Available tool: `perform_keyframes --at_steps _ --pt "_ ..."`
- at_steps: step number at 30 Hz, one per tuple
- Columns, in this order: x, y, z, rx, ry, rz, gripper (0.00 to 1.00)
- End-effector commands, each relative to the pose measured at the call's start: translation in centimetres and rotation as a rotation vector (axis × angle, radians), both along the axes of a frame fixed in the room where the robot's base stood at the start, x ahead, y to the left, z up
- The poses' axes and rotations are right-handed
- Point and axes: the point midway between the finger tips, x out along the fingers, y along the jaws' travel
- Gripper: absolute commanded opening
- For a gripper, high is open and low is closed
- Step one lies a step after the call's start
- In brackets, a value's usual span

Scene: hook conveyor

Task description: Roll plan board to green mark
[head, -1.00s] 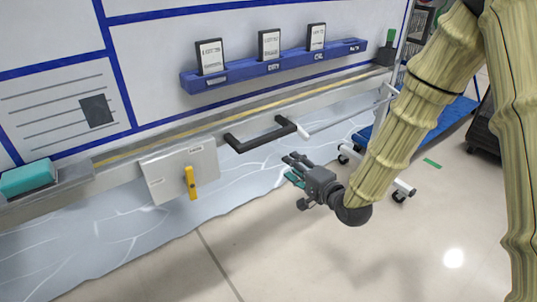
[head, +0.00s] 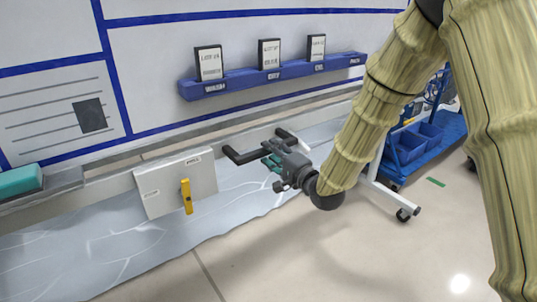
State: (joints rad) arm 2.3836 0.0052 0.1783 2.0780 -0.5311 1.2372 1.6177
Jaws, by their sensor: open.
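The plan board (head: 150,62) is a large white panel with blue lines, standing on a frame with castors. A black bar handle (head: 246,157) sticks out from its lower rail. My gripper (head: 268,157) is open at the handle's bar, its fingers overlapping the bar in the picture. I cannot tell whether the bar lies between the fingers or whether they touch it. The gripper hides part of the handle. The green mark (head: 436,182) is a short strip on the floor at the right, beyond the board's castor foot (head: 405,210).
A blue rack (head: 225,82) with three cards is on the board. A white box with a yellow lever (head: 187,196) hangs left of the handle. A teal eraser (head: 20,181) lies at far left. A blue cart with bins (head: 425,145) stands behind at right. Front floor is clear.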

Motion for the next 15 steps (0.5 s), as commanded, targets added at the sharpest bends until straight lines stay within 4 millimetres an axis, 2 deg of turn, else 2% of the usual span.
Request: perform_keyframes --at_steps 6,15 --pt "1.5 1.1 -0.1 -0.001 0.000 -0.001 0.41" --pt "1.8 1.2 0.0 -0.001 0.001 -0.001 0.41"
